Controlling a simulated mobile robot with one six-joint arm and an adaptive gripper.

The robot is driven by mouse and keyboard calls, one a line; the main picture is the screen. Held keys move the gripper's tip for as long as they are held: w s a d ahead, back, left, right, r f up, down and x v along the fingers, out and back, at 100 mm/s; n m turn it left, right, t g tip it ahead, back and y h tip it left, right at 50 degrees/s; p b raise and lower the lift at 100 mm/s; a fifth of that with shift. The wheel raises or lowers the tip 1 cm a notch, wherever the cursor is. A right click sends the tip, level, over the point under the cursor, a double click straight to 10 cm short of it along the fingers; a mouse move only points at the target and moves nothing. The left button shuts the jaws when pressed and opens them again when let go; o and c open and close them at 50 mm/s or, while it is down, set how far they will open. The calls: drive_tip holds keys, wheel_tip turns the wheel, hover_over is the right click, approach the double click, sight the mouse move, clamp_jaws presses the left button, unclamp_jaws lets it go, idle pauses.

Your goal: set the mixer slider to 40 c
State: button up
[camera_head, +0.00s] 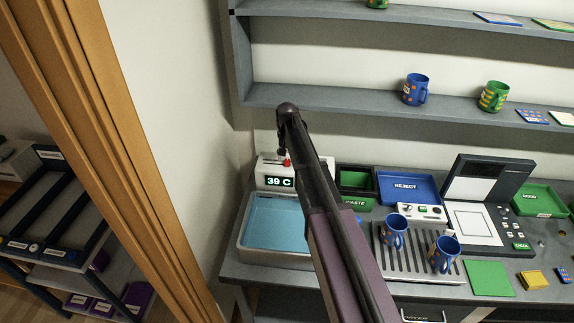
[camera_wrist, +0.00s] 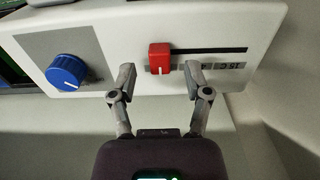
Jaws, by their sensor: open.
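The mixer (camera_head: 268,165) is a white box behind the water basin in the head view, and its display (camera_head: 280,182) reads 39 C. In the wrist view the mixer panel (camera_wrist: 130,30) fills the upper part. The red slider knob (camera_wrist: 160,58) sits toward the left end of a dark horizontal slot (camera_wrist: 225,50). My gripper (camera_wrist: 158,75) is open, with one finger on each side of the red knob and a gap on both sides. In the head view my gripper (camera_head: 284,150) is at the mixer, mostly hidden behind my arm.
A blue dial (camera_wrist: 66,70) is left of the slider on the panel. The basin (camera_head: 275,222) holds blue water. To the right are a green waste bin (camera_head: 356,180), a blue reject tray (camera_head: 405,187) and two blue mugs (camera_head: 396,232) on a slatted rack. Shelves with mugs hang above.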

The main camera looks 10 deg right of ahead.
drive_tip(key=shift+f+b, duration=0.5)
drive_tip(key=shift+f, duration=0.3)
clamp_jaws()
